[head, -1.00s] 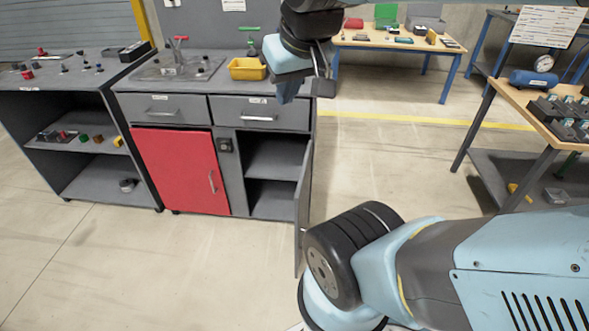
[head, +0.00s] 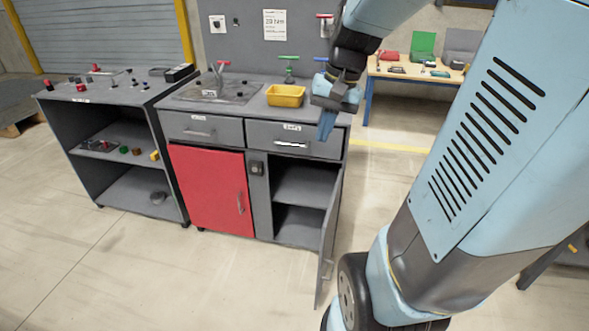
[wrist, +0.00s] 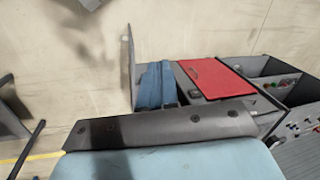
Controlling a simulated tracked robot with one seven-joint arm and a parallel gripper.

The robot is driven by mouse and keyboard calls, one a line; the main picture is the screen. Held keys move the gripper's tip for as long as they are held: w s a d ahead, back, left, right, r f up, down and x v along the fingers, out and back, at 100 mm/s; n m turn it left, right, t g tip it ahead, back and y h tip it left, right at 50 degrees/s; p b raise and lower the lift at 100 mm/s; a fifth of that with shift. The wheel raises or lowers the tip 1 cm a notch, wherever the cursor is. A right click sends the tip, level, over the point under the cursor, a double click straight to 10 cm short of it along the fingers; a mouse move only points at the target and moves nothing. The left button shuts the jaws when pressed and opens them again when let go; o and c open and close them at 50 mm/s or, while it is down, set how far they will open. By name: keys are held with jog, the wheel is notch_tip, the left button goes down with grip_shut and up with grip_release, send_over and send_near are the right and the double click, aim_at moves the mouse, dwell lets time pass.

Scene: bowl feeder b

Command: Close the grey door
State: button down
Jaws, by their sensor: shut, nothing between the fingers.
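The grey door (head: 330,235) of the cabinet stands wide open in the head view, seen nearly edge-on and swung out from the cabinet's right side. It also shows in the wrist view as a thin upright panel (wrist: 128,65). The open grey compartment (head: 303,188) behind it shows a shelf and looks empty. My gripper (head: 326,125) is shut and empty, with its blue fingers pointing down by the right end of the worktop, above the door. The blue fingers (wrist: 155,87) show in the wrist view beside the door; contact with it cannot be seen.
A red door (head: 212,190) is closed to the left of the open compartment. Two grey drawers (head: 293,140) are shut above. A yellow bin (head: 285,95) and a green-handled part stand on the worktop near my gripper. Clear floor (head: 200,280) lies in front.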

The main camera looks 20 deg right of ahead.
jog(key=w+d+f+m+y, duration=0.45)
jog(key=d+f, duration=0.25)
jog(key=f, duration=0.2)
jog(key=w+d+f+m+y, duration=0.45)
jog(key=d+f, duration=0.25)
jog(key=f, duration=0.3)
jog(key=s+d+f+m+t+y, duration=0.15)
jog(key=d+f+m+t, duration=0.4)
jog(key=f, duration=0.75)
jog(key=s+d+f+m+t+y, duration=0.1)
jog(key=s+d+f+m+t, duration=0.35)
jog(key=f, duration=0.75)
jog(key=w+a+m, duration=0.2)
jog(key=w+a, duration=0.6)
jog(key=w, duration=0.2)
jog(key=shift+t, duration=0.3)
jog(key=shift+m, duration=0.3)
